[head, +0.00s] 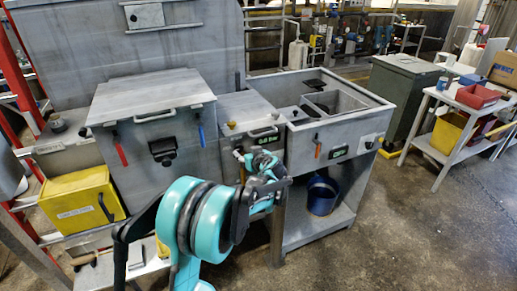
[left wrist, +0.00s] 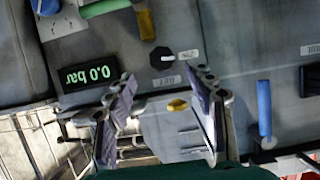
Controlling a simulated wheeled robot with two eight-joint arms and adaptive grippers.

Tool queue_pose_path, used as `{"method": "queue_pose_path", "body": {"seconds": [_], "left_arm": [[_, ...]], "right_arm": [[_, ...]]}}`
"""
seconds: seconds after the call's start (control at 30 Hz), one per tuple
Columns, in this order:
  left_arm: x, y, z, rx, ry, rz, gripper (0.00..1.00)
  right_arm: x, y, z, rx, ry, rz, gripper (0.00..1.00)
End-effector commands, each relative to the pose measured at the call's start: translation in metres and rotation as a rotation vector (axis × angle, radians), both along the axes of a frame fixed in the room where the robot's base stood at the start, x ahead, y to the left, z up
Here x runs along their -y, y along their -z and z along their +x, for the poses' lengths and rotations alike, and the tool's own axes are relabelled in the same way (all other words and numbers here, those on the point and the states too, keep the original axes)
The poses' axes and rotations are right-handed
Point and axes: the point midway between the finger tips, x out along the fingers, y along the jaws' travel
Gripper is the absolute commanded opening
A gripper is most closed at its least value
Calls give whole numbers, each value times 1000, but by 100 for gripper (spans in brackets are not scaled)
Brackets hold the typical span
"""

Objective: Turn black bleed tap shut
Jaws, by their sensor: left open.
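A black knob (left wrist: 162,58) with a light pointer mark sits on the grey panel in the left wrist view, beside small labels; I take it for the bleed tap, though its label is unreadable. My left gripper (left wrist: 163,82) is open, its two fingers apart with nothing between them. The knob lies beyond the fingertips, roughly between them in the picture, and no contact shows. In the head view my left gripper (head: 258,163) is in front of the middle cabinet and hides the knob. My right gripper is not in view.
Near the knob are a green pressure display (left wrist: 88,74), an orange-yellow lever (left wrist: 146,22), a green handle (left wrist: 105,8), a yellow knob (left wrist: 178,105) and a blue lever (left wrist: 264,108). A sink unit (head: 335,125) stands right of my left gripper. Open floor (head: 400,220) lies further right.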

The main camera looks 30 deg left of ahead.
Motion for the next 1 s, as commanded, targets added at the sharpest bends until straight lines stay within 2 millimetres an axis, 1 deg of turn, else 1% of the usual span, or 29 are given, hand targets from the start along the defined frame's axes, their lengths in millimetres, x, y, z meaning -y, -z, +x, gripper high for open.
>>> {"method": "queue_pose_path", "body": {"seconds": [0.03,0.2,0.4,0.53,0.77,0.8,0.87,0.9,0.93,0.97,1.0], "left_arm": [[-6,5,4,0,-1,-1,54],[-26,17,22,-1,-1,-1,54],[-43,25,37,-1,1,-2,54],[-47,27,40,-2,1,-1,54],[-47,26,41,-1,2,-1,54],[-47,26,41,-1,2,-1,44],[-47,26,41,-1,2,-1,28],[-47,26,40,-1,2,-1,17],[-47,26,40,-1,2,-1,10],[-47,26,40,-1,2,-1,6],[-47,26,40,-1,2,-1,6]], "right_arm": [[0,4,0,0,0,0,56],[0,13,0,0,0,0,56],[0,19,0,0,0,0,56],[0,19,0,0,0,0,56],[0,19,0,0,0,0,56],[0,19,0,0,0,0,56],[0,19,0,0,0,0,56],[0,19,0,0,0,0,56],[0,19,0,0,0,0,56],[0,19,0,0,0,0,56],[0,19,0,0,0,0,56]]}}
